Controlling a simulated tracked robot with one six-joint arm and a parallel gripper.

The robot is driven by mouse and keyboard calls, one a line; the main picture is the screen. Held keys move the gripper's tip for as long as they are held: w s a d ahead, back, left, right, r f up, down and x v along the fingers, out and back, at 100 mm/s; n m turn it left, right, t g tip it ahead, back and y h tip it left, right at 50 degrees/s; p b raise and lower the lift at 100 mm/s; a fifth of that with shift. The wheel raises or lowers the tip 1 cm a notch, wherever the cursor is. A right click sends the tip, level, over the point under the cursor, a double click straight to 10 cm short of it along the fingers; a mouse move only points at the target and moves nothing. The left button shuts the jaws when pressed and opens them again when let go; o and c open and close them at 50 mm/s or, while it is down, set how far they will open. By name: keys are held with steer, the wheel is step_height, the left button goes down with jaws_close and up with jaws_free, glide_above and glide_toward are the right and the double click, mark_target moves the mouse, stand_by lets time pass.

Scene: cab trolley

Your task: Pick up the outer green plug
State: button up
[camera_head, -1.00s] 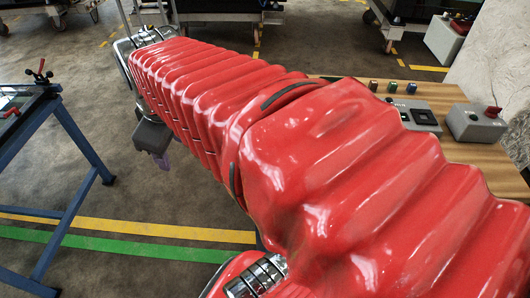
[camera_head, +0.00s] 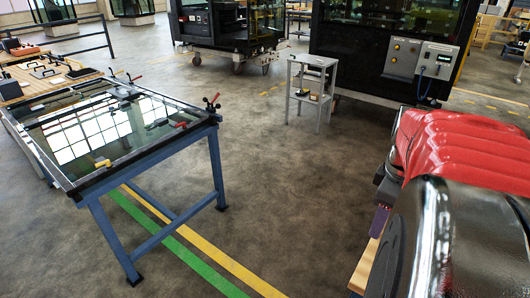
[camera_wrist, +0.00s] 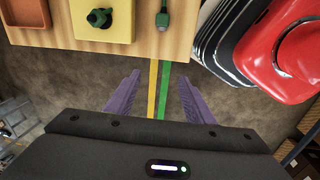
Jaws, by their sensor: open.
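In the wrist view a green plug (camera_wrist: 163,17) with a pale metal end lies on a wooden top, near its edge. A dark green knob-like piece (camera_wrist: 98,18) sits on a yellow block (camera_wrist: 119,31) left of it. I cannot tell whether that piece is also a plug. My gripper (camera_wrist: 153,97) has two purple fingers spread wide, with nothing between them. It is off the edge of the wooden top, below the plug in the picture. In the head view one purple finger (camera_head: 379,219) shows beside my red arm; the plug is hidden there.
The wooden top (camera_wrist: 180,45) also holds an orange-brown tray (camera_wrist: 25,17). My red body part is at the right of the wrist view. In the head view a blue-legged glass-topped table (camera_head: 120,130) stands left and a grey stand (camera_head: 312,75) further back. Open floor lies between.

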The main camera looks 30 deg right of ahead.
steer(key=s+d+f+y, duration=0.1)
steer(key=s+d+f, duration=0.1)
steer(key=s+d, duration=0.4)
steer(key=shift+s+d+f+g, duration=0.25)
steer(key=shift+s+g, duration=0.15)
steer(key=shift+s, duration=0.15)
steer(key=shift+a+f, duration=0.1)
steer(key=shift+f, duration=4.2)
steer(key=shift+a+f, duration=0.15)
steer(key=shift+f, duration=1.2)
steer(key=shift+a+f, duration=0.1)
steer(key=shift+f, duration=1.2)
